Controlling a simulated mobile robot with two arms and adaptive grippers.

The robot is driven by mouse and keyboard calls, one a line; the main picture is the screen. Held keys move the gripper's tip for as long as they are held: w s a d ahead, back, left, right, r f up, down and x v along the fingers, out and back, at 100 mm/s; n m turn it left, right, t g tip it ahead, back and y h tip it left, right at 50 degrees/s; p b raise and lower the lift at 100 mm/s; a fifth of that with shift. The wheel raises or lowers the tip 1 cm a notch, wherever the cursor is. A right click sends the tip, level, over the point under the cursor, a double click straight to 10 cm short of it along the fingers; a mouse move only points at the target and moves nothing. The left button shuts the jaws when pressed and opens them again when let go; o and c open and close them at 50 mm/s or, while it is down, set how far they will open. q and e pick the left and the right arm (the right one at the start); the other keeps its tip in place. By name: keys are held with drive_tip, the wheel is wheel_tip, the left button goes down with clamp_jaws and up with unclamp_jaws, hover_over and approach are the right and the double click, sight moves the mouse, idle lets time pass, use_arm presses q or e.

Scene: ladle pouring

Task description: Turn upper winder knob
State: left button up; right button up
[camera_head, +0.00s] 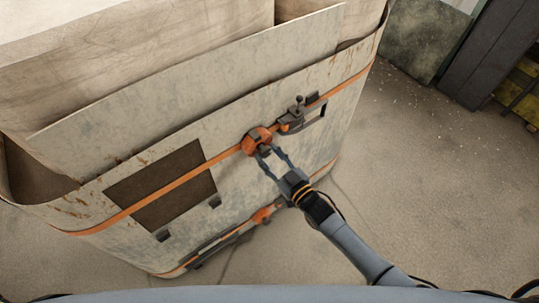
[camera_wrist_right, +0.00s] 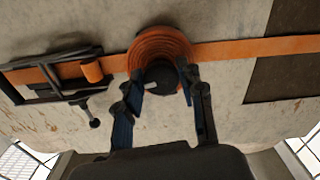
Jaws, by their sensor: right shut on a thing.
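The upper winder (camera_head: 254,138) is a round orange coil of strap on the front of the worn pale crate. It also shows in the right wrist view (camera_wrist_right: 158,42), with its dark round knob (camera_wrist_right: 160,76) in front of the coil. My right gripper (camera_head: 268,154) reaches up to it from the lower right. In the right wrist view its two fingers (camera_wrist_right: 163,82) lie on either side of the knob and are shut on it. The exact contact is partly hidden by the fingertips. My left gripper is in neither view.
An orange strap (camera_head: 110,217) runs across the crate through the winder. A dark ratchet buckle with a lever (camera_head: 296,115) sits right beside it. A lower strap with another orange winder (camera_head: 263,215) lies below. The floor (camera_head: 440,190) to the right is clear.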

drive_tip(key=shift+f, duration=0.1)
idle(0.5)
drive_tip(key=o, duration=1.1)
drive_tip(key=shift+o, duration=0.2)
drive_tip(key=v, duration=1.2)
